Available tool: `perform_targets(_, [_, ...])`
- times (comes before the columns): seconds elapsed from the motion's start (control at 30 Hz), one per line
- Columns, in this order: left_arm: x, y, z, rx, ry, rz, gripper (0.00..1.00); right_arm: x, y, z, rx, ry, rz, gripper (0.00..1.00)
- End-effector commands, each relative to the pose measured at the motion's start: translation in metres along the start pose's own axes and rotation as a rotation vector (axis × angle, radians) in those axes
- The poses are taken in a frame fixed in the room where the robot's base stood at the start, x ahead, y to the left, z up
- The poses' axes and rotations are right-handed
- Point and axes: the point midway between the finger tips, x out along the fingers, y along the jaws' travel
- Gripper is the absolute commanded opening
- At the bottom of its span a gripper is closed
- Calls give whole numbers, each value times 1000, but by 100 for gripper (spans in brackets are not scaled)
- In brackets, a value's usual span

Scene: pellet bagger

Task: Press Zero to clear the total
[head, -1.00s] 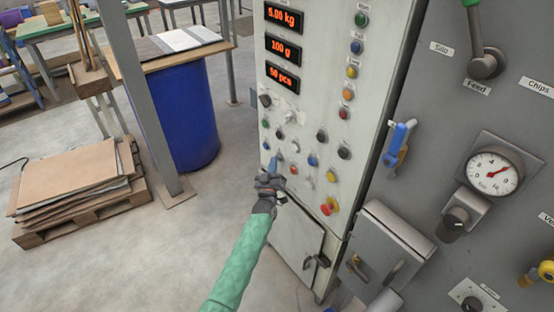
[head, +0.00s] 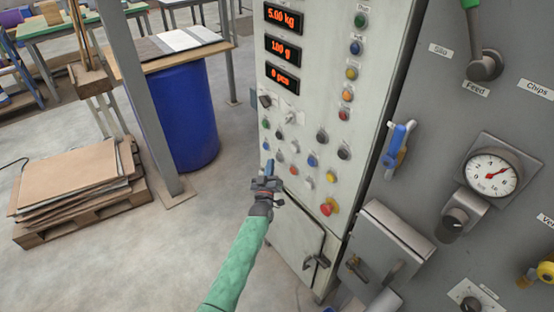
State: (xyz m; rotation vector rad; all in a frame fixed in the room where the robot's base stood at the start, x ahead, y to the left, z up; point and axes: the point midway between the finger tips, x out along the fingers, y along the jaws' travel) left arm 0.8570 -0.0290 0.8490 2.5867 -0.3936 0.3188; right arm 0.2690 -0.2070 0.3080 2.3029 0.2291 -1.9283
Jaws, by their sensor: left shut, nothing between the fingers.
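The light control panel (head: 306,110) carries rows of small coloured buttons and knobs; the labels on its lower part are too small to read, so I cannot tell which one is Zero. Three red displays show 5.00 kg (head: 283,17), 100 g (head: 281,48) and 0 pcs (head: 282,79). My left gripper (head: 269,168) is shut and empty, in front of the lower left buttons, near a grey button (head: 280,157) and a red button (head: 293,170). It appears a little apart from the panel. My right gripper is not in view.
A red mushroom button (head: 328,207) sits low on the panel. A grey box (head: 390,240) juts out at the lower right. A dial gauge (head: 491,174) and a blue handle (head: 398,140) are on the right. A blue barrel (head: 180,115) and a pallet of cardboard (head: 75,180) stand left.

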Motion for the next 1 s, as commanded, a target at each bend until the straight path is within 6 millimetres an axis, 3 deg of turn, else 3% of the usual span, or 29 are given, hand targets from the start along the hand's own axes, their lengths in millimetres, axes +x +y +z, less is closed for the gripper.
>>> perform_targets(0.73, [-38,-28,-28,1,-1,-1,0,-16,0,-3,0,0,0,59])
perform_targets(1.0, [-41,-30,-30,0,0,0,0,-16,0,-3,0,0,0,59])
